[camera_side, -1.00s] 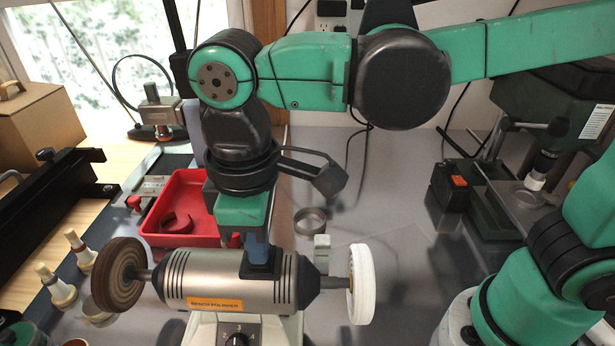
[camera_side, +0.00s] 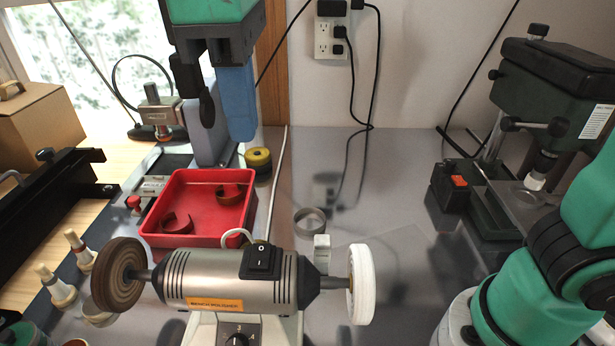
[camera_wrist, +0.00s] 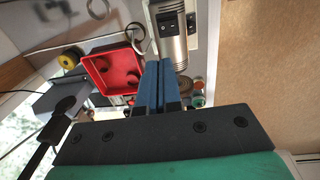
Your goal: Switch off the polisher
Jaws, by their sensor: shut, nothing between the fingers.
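The bench polisher (camera_side: 225,280) has a silver body with a brown wheel on the left and a white wheel on the right. Its black rocker switch (camera_side: 262,260), with white marks, is on top and uncovered. I cannot tell for certain which side is pressed in. A numbered dial (camera_side: 237,338) is on the front, cut off by the frame. My gripper (camera_side: 240,138), with blue fingers, is shut and empty, well above and behind the switch, touching nothing. In the wrist view the fingers (camera_wrist: 158,64) point toward the polisher (camera_wrist: 172,45) and its switch (camera_wrist: 168,22).
A yellow-black roll (camera_side: 258,160) and a metal ring (camera_side: 310,222) lie nearby. A drill press (camera_side: 550,90) stands at right, a cardboard box (camera_side: 40,128) at left. The bench right of the ring is mostly clear.

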